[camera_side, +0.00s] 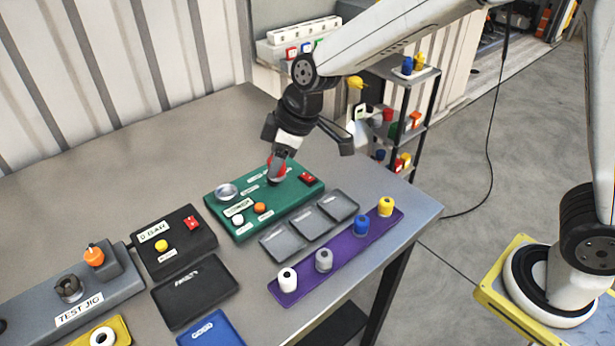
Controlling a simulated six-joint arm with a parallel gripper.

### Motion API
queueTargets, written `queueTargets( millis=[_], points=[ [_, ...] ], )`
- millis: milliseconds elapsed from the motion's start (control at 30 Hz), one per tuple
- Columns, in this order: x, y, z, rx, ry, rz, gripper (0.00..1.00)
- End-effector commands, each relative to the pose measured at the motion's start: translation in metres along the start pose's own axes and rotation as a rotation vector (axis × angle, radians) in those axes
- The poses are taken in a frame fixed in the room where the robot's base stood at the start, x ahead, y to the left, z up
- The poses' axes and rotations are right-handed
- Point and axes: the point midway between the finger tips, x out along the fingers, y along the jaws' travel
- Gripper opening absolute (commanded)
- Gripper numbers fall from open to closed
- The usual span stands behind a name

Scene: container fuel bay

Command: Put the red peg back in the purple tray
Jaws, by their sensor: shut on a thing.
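The purple tray (342,245) lies along the right side of the table. It holds a white peg (287,280), a grey peg (323,261), a blue peg (361,226) and a yellow peg (386,207), with a bare stretch between grey and blue. My gripper (277,172) points down over the back part of the green board (228,217), shut on the red peg (271,162). The fingers hide much of the peg. I cannot tell whether its lower end is still in the board or just above it.
The green board also bears a metal cup (227,191), a red switch (307,179), and white and orange knobs. Grey shallow trays (311,222) lie between board and purple tray. A black box (173,242) and test jig (75,297) stand left.

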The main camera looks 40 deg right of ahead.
Motion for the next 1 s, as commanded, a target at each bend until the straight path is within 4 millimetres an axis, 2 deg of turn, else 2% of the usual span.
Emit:
queueTargets(
  millis=[533,1000],
  points=[
    [0.008,-0.013,0.057,-0.253,-0.001,-0.108,0.00],
    [0.012,-0.035,0.118,-0.549,0.000,-0.231,0.00]
  ],
)
